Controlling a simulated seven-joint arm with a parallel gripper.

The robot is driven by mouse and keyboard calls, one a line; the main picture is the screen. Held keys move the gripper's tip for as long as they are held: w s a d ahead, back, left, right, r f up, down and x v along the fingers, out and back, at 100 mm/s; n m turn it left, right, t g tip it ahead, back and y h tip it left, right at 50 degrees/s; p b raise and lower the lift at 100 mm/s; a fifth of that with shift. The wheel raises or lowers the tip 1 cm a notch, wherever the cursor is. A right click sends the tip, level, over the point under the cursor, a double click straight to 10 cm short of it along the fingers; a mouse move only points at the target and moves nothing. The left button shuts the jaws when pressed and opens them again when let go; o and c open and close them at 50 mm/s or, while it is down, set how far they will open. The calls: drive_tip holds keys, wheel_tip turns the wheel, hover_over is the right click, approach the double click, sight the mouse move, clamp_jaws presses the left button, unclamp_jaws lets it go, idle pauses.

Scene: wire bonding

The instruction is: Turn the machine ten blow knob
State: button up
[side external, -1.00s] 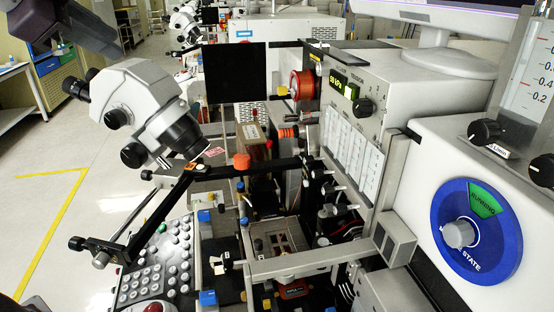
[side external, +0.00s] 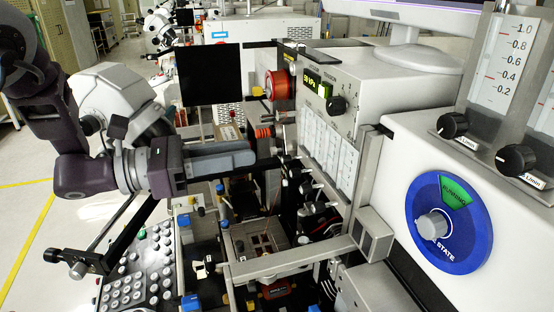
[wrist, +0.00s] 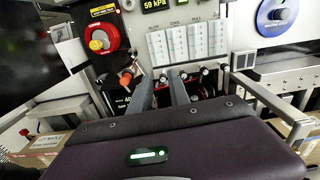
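A black knob (side external: 337,104) is on the front of the grey box, beside its lit green display (side external: 312,80). Two black flow knobs (side external: 452,125) and (side external: 516,160) are under the clear gauges at the right. I cannot read which knob is the ten blow knob. My gripper (side external: 256,155) reaches in from the left, pointing right, below and left of the box knob and apart from it. In the wrist view my gripper (wrist: 162,82) has its two grey fingers spread with a gap and nothing held between them.
A red round dial (side external: 278,84) is behind the gripper; it also shows in the wrist view (wrist: 98,40). A blue state dial (side external: 448,222) is at the right. A metal rail (side external: 290,262), a keypad (side external: 130,275) and a microscope (side external: 110,95) crowd the bench.

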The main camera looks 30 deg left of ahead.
sight(282, 160)
drive_tip(key=w+d+f, duration=0.1)
drive_tip(key=w+d, duration=0.2)
drive_tip(key=w+d+f, duration=0.1)
drive_tip(key=w+d, duration=0.1)
drive_tip(key=shift+f, duration=0.3)
clamp_jaws()
